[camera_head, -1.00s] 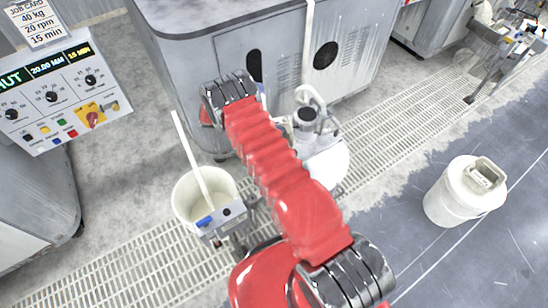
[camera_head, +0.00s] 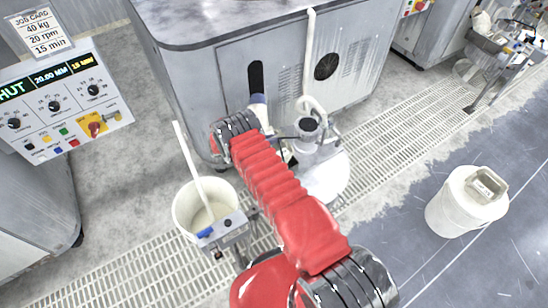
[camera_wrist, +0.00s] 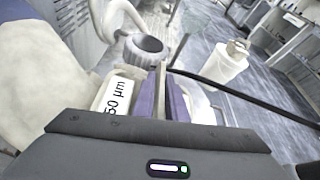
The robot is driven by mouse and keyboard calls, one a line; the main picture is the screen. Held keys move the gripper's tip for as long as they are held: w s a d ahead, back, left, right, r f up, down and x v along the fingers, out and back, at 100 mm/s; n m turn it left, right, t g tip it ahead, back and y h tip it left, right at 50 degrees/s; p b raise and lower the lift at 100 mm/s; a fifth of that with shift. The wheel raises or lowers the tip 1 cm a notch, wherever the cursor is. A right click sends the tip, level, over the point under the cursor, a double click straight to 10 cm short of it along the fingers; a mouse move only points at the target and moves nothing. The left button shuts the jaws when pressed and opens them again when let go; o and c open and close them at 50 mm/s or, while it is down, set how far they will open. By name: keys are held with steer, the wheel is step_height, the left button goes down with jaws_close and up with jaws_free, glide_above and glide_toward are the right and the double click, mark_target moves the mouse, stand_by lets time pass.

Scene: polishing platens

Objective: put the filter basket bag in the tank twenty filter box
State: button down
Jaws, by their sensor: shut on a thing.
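My gripper (camera_wrist: 163,100) is shut in the wrist view, its purple pads close together on what looks like the filter basket bag. A beige piece of it with a "50 µm" label (camera_wrist: 114,95) shows beside the pads, and pale cloth (camera_wrist: 40,95) spreads at the left. In the head view my arm hides the gripper; a pale thing with a blue band (camera_head: 258,108), probably the bag, shows beyond the arm. I cannot read which box is tank twenty's.
A grey open ring under a white hose (camera_wrist: 143,48) is just beyond the gripper. A white bucket (camera_head: 182,212) with a stick stands on the floor grating (camera_head: 120,270). The machine cabinet (camera_head: 200,80) stands behind. Blue-grey floor lies clear around the right tank.

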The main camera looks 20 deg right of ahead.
mark_target(275, 145)
steer(key=shift+f, duration=2.35)
steer(key=shift+f, duration=1.95)
steer(key=c, duration=1.8)
jaws_free()
steer(key=shift+o, duration=0.2)
steer(key=v, duration=1.2)
